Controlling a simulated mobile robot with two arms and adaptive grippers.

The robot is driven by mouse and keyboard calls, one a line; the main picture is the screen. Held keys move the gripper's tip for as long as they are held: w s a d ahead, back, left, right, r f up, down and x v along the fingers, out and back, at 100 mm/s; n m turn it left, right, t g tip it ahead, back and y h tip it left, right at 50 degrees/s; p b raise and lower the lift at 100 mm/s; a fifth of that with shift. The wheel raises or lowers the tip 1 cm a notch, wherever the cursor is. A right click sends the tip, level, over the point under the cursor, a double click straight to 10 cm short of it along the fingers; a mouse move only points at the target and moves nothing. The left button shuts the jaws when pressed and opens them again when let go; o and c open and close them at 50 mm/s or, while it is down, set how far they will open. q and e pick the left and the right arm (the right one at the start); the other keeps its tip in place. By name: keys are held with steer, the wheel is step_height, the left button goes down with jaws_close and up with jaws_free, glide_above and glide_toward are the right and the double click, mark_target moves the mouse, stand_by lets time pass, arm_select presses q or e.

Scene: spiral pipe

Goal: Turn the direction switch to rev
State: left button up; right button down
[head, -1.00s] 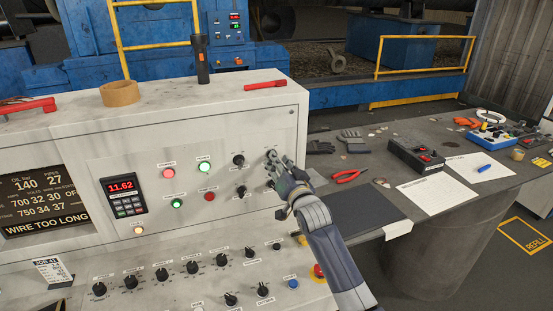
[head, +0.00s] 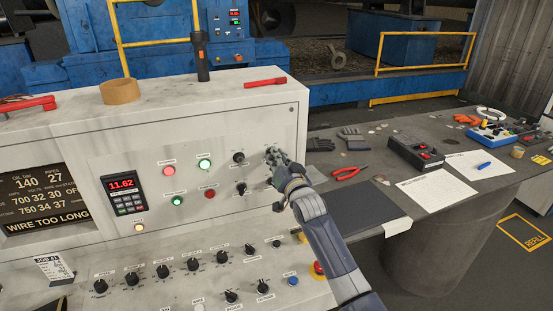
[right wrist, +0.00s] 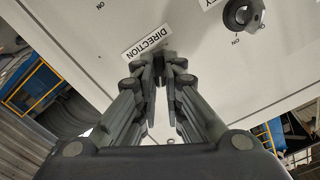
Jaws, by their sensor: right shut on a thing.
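My right gripper (head: 273,157) is at the upper right of the grey console's panel. In the right wrist view its fingertips (right wrist: 168,62) meet close together at the panel, right beside the DIRECTION label (right wrist: 146,42). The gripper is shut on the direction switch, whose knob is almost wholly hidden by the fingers. Which way the switch points cannot be told. My left gripper is not in view.
A black knob (right wrist: 240,14) sits beside the direction switch. The console face (head: 140,165) also carries lit buttons and a red display reading 11.62. A red emergency button (head: 318,268) is below my right forearm. A cluttered workbench (head: 375,215) stands right.

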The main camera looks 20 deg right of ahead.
steer(key=shift+n, duration=0.3)
steer(key=n, duration=1.1)
steer(key=shift+a, duration=0.15)
steer(key=shift+n, duration=0.3)
stand_by(0.3)
steer(key=c, duration=1.7)
jaws_free()
steer(key=s, duration=1.2)
steer(key=shift+d, duration=0.2)
